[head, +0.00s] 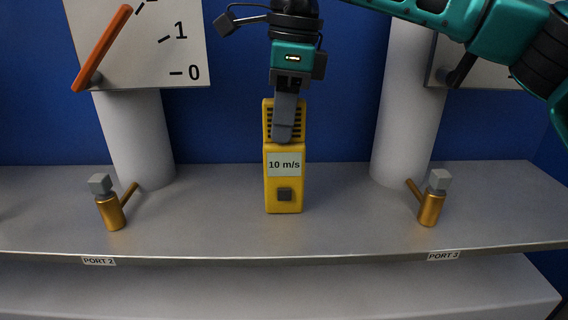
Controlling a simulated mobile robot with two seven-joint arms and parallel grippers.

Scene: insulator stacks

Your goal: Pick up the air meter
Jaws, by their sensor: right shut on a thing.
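The air meter (284,190) is a yellow upright device with a vented top, a grey button and a label reading "10 m/s". It stands upright in the middle of the grey shelf, or just over it; I cannot tell if its base touches. My right gripper (285,125) comes down from above and is shut on the upper part of the meter. One grey finger covers part of the vents; the other finger is hidden behind. My left gripper is not in view.
The grey shelf (350,225) carries brass valves at port 2 (111,212) and port 3 (431,208). White columns (137,140) hold up gauge boards (150,60), one with an orange needle. A blue wall (235,110) is behind. The shelf is clear on both sides of the meter.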

